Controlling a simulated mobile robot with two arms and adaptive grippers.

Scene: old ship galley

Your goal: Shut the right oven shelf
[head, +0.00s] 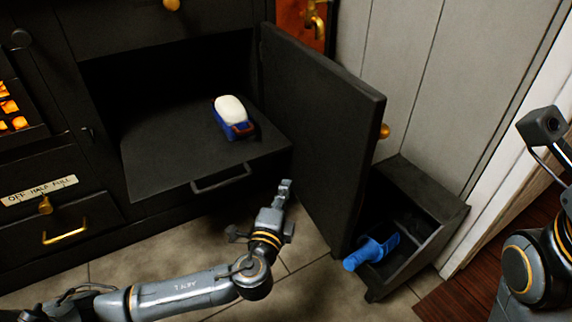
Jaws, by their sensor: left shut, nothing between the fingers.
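The right oven shelf (175,168) is a flat black plate, slid out of the dark oven opening, with a black bar handle (222,181) on its front edge. A blue dish (222,125) with a white rounded top stands on it. The black oven door (325,120) stands swung open to the right of the shelf. My left gripper (286,187) is shut and empty, with its fingertips pointing up just in front of the shelf's front right corner, right of the handle. Whether it touches the shelf is unclear. My right arm shows at the right edge, but no right fingers show.
A black open bin (440,238) with a blue scoop (371,252) stands on the floor right of the door. A drawer with a brass handle (65,236) and a glowing grate (10,108) are at left. Tiled floor in front is clear.

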